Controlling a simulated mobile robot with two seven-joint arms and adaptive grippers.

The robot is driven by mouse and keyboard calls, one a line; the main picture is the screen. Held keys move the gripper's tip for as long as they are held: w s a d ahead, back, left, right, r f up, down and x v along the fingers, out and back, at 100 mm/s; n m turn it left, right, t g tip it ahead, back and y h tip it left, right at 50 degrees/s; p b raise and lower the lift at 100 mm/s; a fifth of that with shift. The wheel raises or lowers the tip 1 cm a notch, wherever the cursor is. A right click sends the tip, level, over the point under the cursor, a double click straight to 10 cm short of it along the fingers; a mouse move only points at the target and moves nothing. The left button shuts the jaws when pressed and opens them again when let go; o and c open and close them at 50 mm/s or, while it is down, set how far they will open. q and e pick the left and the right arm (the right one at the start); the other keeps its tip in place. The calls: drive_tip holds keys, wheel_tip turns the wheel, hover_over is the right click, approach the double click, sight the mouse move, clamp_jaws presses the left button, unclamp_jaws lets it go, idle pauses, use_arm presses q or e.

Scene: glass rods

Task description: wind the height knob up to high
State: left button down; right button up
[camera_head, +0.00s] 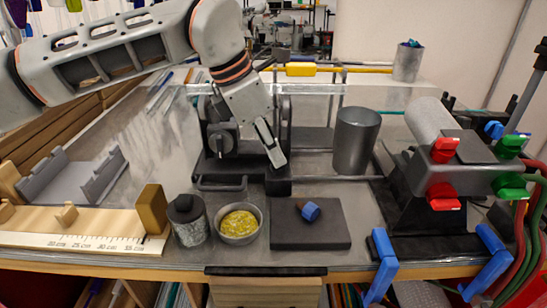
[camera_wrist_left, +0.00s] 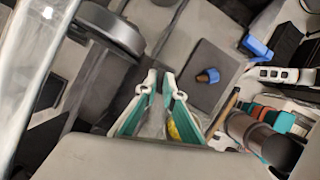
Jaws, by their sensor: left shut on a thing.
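My left gripper (camera_head: 275,157) reaches down from the upper left to the front of the dark metal stand (camera_head: 220,168). In the left wrist view its teal-edged fingers (camera_wrist_left: 161,80) are close together. They are shut on the height knob, which they mostly hide, so its setting cannot be read. A dark block (camera_head: 280,186) on the stand's base is just below the fingers. A dark round part shows at the upper left of the left wrist view (camera_wrist_left: 112,30). My right gripper is not in view.
A jar (camera_head: 188,228), a bowl of yellow material (camera_head: 239,238) and a dark plate (camera_head: 330,237) with a blue piece (camera_head: 310,211) stand in front. A metal cylinder (camera_head: 355,140) is right of the stand. A device with red and green clamps (camera_head: 462,165) is farther right.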

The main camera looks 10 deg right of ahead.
use_arm(q)
drive_tip(key=n+b, duration=0.1)
drive_tip(key=n+t, duration=0.1)
drive_tip(key=n, duration=0.1)
drive_tip(key=shift+s+f+n+b, duration=0.1)
drive_tip(key=shift+s+n+b, duration=0.05)
drive_tip(key=shift+n+b, duration=0.2)
drive_tip(key=n, duration=0.1)
drive_tip(key=n+t+y+b, duration=0.1)
drive_tip(key=n, duration=0.1)
drive_tip(key=shift+s+d+n+t, duration=0.15)
drive_tip(key=shift+n+t, duration=0.1)
drive_tip(key=shift+t, duration=0.05)
drive_tip(key=n+y, duration=0.1)
drive_tip(key=n, duration=0.1)
drive_tip(key=n+t+y, duration=0.1)
drive_tip(key=n, duration=0.2)
drive_tip(key=shift+s+d+b, duration=0.1)
drive_tip(key=shift+d+b, duration=0.1)
drive_tip(key=shift+b, duration=0.1)
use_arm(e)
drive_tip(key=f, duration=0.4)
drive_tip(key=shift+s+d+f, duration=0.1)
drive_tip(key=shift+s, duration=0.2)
use_arm(q)
drive_tip(key=shift+n, duration=0.4)
drive_tip(key=c, duration=2.2)
unclamp_jaws()
